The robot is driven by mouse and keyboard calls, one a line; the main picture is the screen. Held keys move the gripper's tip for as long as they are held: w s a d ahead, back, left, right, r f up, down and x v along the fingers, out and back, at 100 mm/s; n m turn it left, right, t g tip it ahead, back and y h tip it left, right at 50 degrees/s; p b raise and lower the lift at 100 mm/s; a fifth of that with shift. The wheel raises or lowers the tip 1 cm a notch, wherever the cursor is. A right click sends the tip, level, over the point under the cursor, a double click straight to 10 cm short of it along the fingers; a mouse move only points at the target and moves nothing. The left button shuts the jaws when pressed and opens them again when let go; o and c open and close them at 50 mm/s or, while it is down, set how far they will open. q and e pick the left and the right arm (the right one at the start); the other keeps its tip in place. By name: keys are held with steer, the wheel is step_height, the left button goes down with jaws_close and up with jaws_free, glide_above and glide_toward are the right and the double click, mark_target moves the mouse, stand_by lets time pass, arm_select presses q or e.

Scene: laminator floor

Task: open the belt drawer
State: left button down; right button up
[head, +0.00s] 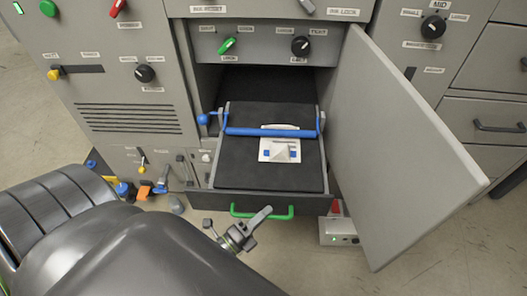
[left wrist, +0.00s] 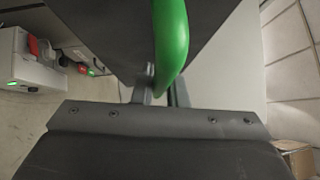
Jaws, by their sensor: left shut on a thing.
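The belt drawer (head: 275,201) stands pulled out of the grey machine, with a dark front and a green bar handle (head: 284,214). Its black bed (head: 240,175) carries a blue roller bar (head: 270,132) and a white plate (head: 279,152). My left gripper (head: 257,220) is at the handle's front. In the left wrist view the green handle (left wrist: 171,40) runs down between the two fingers (left wrist: 161,90), which are shut on it. My right gripper is in neither view.
A grey door (head: 395,130) stands swung open right of the drawer. A small box (head: 338,230) with a green light and a red part sits on the floor beneath the door. Panels with knobs and levers flank the opening. Floor in front at right is clear.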

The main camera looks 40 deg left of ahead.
arm_select(q)
steer(key=c, duration=1.7)
jaws_free()
steer(key=shift+s, duration=0.1)
